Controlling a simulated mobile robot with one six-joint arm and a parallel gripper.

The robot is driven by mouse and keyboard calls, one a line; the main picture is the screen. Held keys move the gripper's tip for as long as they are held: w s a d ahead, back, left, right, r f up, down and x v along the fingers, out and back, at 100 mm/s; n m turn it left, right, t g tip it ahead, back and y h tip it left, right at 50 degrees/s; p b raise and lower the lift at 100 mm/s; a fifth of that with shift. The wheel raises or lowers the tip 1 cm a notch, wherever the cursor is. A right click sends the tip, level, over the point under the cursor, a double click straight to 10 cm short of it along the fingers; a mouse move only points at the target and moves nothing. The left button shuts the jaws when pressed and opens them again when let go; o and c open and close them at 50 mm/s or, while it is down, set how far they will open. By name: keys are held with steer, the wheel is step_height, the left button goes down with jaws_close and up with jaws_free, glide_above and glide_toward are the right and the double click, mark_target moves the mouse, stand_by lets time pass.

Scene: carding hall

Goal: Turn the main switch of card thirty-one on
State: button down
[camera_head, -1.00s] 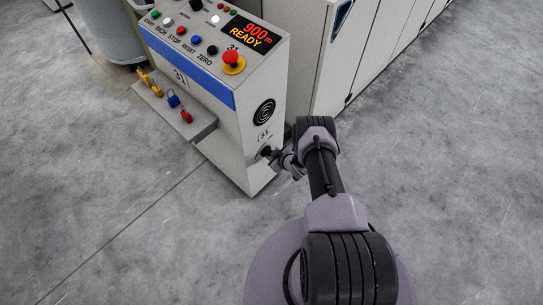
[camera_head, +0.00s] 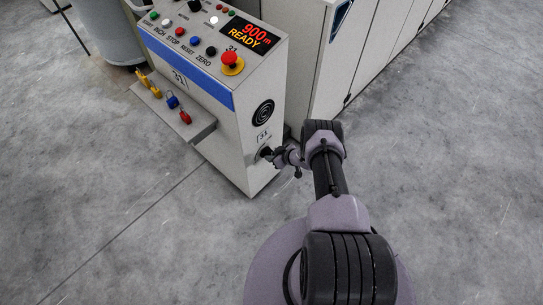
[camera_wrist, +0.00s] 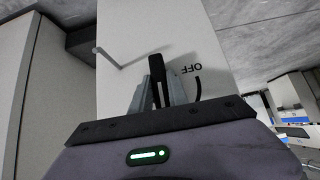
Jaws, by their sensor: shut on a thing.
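The console of card thirty-one (camera_head: 232,130) stands left of my arm in the head view, marked 31, with its display (camera_head: 249,34) reading "900m READY". The main switch is a small black handle low on its side panel (camera_head: 262,172). In the wrist view the black switch handle (camera_wrist: 156,68) stands between the fingers of my gripper (camera_wrist: 160,84), which is shut on it. "OFF" is printed upside down on the panel right of the fingers, with part of a black curve below it. The fingers hide the lower part of the switch.
A red emergency button (camera_head: 231,58) sits on top. A tall grey machine cabinet (camera_head: 305,60) stands behind. The grey floor around is clear.

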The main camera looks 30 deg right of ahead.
steer(key=c, duration=1.3)
jaws_free()
steer(key=p+v, duration=0.8)
steer(key=v, duration=0.9)
steer(key=shift+s+r+p, duration=0.15)
steer(key=shift+r+p, duration=0.05)
steer(key=shift+p, duration=0.15)
